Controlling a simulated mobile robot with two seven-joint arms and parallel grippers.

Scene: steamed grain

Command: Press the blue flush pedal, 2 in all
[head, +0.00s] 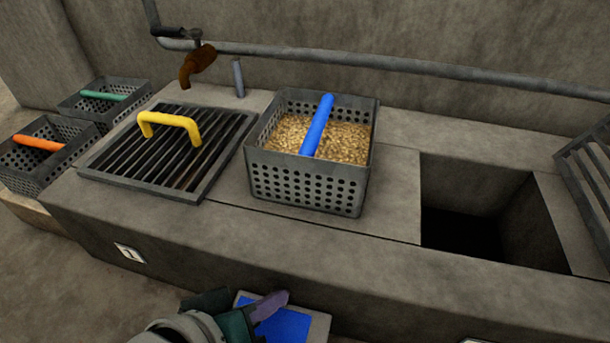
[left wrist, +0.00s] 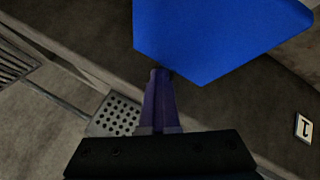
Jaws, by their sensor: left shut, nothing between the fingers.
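The blue pedal (head: 287,326) is at the bottom of the head view, in front of the concrete counter, with a grey border around its blue face. In the left wrist view, the blue pedal (left wrist: 215,35) fills the upper right. My left gripper (head: 280,297) has its purple fingers shut and empty, over the upper part of the pedal in the head view. In the left wrist view, the fingertips (left wrist: 160,73) are at the pedal's lower edge. I cannot tell whether they touch it. My right gripper is not in view.
A perforated basket of grain (head: 310,190) with a blue handle stands on the counter (head: 390,235), left of a dark square opening (head: 460,235). A slatted grate (head: 120,170) with a yellow handle lies further left. A plate marked 1 (head: 129,252) is on the front face.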

